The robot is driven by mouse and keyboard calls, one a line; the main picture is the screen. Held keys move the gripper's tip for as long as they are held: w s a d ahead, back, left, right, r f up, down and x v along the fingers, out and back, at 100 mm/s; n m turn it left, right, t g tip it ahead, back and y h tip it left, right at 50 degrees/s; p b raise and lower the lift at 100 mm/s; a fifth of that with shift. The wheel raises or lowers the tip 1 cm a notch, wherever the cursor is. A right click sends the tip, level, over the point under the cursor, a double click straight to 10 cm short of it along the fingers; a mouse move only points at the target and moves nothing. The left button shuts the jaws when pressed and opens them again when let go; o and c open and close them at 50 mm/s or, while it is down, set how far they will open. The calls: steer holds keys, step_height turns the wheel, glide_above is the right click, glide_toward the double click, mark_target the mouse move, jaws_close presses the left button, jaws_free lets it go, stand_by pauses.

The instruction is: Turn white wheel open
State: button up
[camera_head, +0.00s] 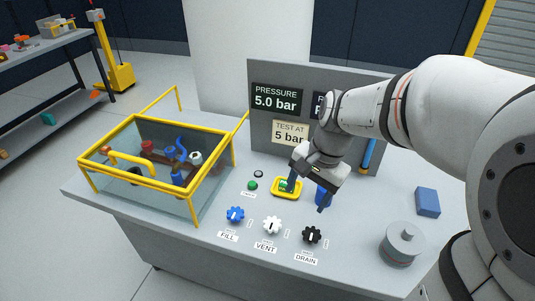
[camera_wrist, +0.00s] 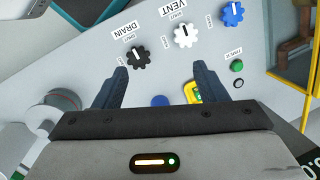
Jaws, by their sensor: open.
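The white wheel (camera_head: 272,225) labelled VENT stands on the bench between the blue FILL wheel (camera_head: 235,214) and the black DRAIN wheel (camera_head: 312,235). It is toothed, with a dark pointer line on top. It also shows in the wrist view (camera_wrist: 186,36), beyond my fingertips at the top. My gripper (camera_head: 309,194) is open and empty, above the bench and behind the wheels, apart from the white wheel. In the wrist view my two fingers (camera_wrist: 160,75) are spread wide, with grey bench between them. The wheel's small side labels are too small to read in the head view.
A yellow tray (camera_head: 275,193) with a green item and a blue cylinder (camera_head: 322,188) are close to my gripper. A yellow-framed tank (camera_head: 133,168) stands at left, a grey weight (camera_head: 402,244) and blue block (camera_head: 428,202) at right. The display reads 5.0 bar.

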mark_target(272, 222)
steer(key=w+a+f+m+b, duration=0.1)
steer(key=a+f, duration=0.1)
steer(key=f, duration=0.3)
steer(key=w+a+f+m+g+y+b, duration=0.1)
steer(key=w+a+f+m, duration=0.1)
steer(key=f, duration=0.3)
steer(key=w+a+f+m+b, duration=0.1)
steer(key=a+f+m+b, duration=0.1)
steer(key=f, duration=0.3)
steer(key=shift+w+a+f+g+y, duration=0.25)
steer(key=shift+a+f+g+y, duration=0.05)
steer(key=shift+a+f+g, duration=0.1)
steer(key=shift+c, duration=0.4)
steer(key=c, duration=0.9)
